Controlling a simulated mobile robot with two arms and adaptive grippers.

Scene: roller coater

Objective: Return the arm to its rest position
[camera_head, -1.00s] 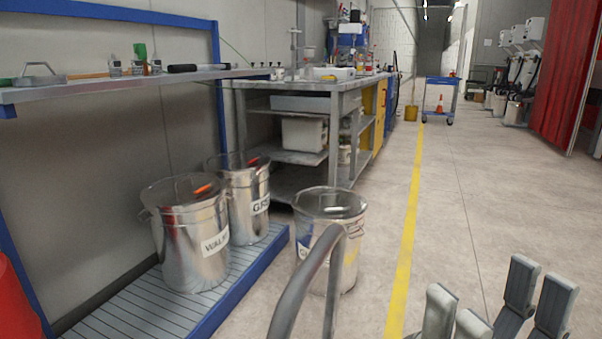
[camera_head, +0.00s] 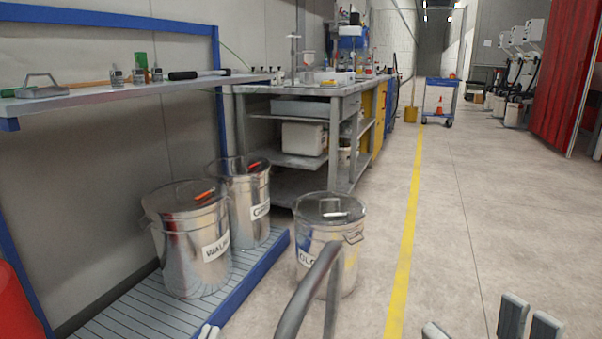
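My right gripper (camera_head: 478,328) shows at the bottom right edge of the head view. Its grey fingertips stand apart with a gap between them, and nothing is seen in it; the rest is cut off by the frame. A small pale tip of what looks like my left gripper (camera_head: 208,332) just shows at the bottom edge, left of centre. Its opening is hidden below the frame. Neither gripper is seen touching anything. The arms themselves are mostly out of view.
Two metal buckets (camera_head: 190,255) (camera_head: 246,205) stand on a blue-edged slatted platform (camera_head: 135,310). A third bucket (camera_head: 315,255) stands on the floor behind a grey curved bar (camera_head: 300,300). A shelf (camera_head: 120,90) and workbench (camera_head: 345,88) line the left.

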